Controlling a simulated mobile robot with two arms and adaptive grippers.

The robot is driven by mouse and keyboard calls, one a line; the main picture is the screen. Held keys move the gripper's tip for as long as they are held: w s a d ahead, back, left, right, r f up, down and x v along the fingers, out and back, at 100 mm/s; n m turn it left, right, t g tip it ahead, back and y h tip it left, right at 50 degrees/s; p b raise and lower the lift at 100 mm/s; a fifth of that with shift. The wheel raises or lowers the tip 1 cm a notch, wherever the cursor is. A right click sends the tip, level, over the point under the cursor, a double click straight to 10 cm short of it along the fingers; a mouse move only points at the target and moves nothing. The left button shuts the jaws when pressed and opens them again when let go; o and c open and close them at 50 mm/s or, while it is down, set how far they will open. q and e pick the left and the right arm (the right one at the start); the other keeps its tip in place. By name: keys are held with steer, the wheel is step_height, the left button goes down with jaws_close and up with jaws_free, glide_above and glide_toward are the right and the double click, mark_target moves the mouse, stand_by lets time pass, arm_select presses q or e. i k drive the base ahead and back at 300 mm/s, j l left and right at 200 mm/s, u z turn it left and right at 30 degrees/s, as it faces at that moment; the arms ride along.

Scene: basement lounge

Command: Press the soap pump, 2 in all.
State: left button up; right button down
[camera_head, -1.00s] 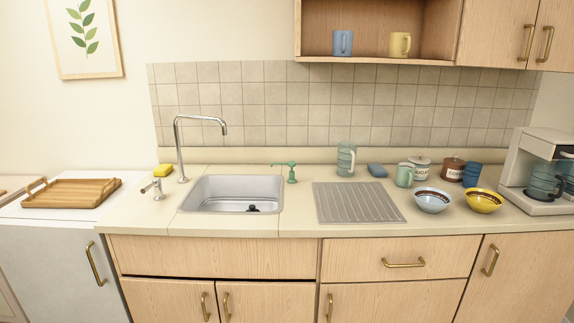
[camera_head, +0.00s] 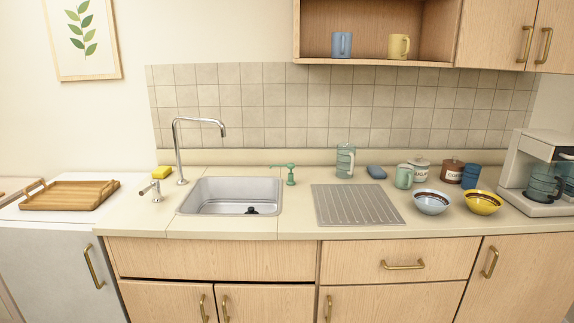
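The green soap pump (camera_head: 290,174) stands upright on the counter at the back right corner of the sink (camera_head: 230,196). Its nozzle points to the left and its head is raised on a thin stem. Neither of my grippers shows in the head view, and nothing touches the pump.
A glass pitcher (camera_head: 345,161), ribbed drainboard (camera_head: 356,205), bowls (camera_head: 431,202) and coffee maker (camera_head: 540,170) are right. The counter's front edge is clear.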

mark_target(291, 166)
steer(key=i+z, duration=0.1)
steer(key=i, duration=0.5)
steer(key=i+j+z, duration=0.15)
steer(key=i, duration=0.45)
steer(key=i+j+z, duration=0.1)
steer(key=i+j, duration=0.15)
steer(key=i, duration=0.35)
